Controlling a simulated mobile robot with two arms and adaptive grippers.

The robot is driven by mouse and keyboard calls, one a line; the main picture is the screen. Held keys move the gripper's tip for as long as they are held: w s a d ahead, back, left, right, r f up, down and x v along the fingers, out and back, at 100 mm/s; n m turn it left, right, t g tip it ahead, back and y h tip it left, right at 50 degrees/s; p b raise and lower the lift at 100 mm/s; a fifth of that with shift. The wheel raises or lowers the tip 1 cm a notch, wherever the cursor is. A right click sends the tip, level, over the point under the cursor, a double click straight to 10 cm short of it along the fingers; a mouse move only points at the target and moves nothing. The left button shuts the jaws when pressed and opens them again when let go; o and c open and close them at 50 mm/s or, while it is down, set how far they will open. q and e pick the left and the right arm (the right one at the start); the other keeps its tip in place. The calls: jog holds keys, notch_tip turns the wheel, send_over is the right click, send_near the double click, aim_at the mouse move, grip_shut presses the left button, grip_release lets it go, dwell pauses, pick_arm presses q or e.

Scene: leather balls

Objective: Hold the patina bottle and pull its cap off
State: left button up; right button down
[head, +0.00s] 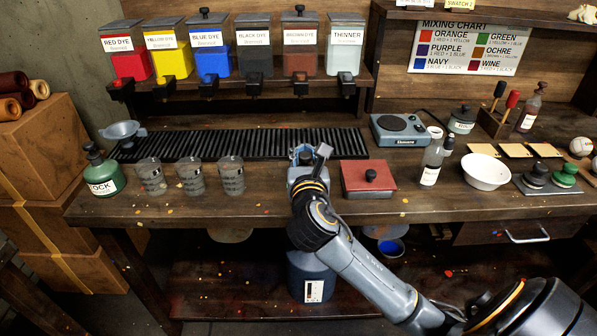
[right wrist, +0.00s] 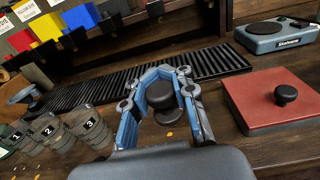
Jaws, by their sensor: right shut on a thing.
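My right gripper (head: 307,157) is over the middle of the bench, in front of the black ribbed rack. In the right wrist view its blue-grey fingers are closed around a black, round, knob-like piece (right wrist: 161,94). A second dark disc shows just below it; I cannot tell if it is part of the piece. A clear bottle (head: 432,166) with a pale label stands to the right of the red box. A darker, brownish bottle (head: 531,108) stands further back right. No label legibly says patina, so I cannot tell which bottle it is. My left gripper is out of view.
A red box (head: 369,179) with a black knob lies right of my gripper. Several numbered grey cups (head: 191,177) and a green stock bottle (head: 103,173) stand left. A white bowl (head: 487,171) and a scale (head: 402,129) are at right. The ribbed rack (head: 240,143) runs behind.

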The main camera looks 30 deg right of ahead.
jog(key=w+d+f, duration=0.1)
jog(key=w+f, duration=0.1)
jog(key=w+d+f+b, duration=0.1)
jog(key=w+f, duration=0.1)
jog(key=w+d+f, duration=0.1)
jog(key=w+f, duration=0.1)
jog(key=f, duration=0.1)
jog(key=shift+w+d, duration=0.1)
jog(key=shift+d, duration=0.3)
jog(key=shift+f+b, duration=0.55)
jog(key=shift+f, duration=1)
jog(key=shift+f, duration=0.15)
jog(key=shift+f, duration=0.5)
jog(key=c, duration=1.1)
grip_release()
jog(key=shift+a+f, duration=0.15)
jog(key=shift+f, duration=0.15)
jog(key=shift+r, duration=0.5)
jog(key=v, duration=0.8)
jog(key=r+v, duration=0.1)
jog(key=v, duration=0.3)
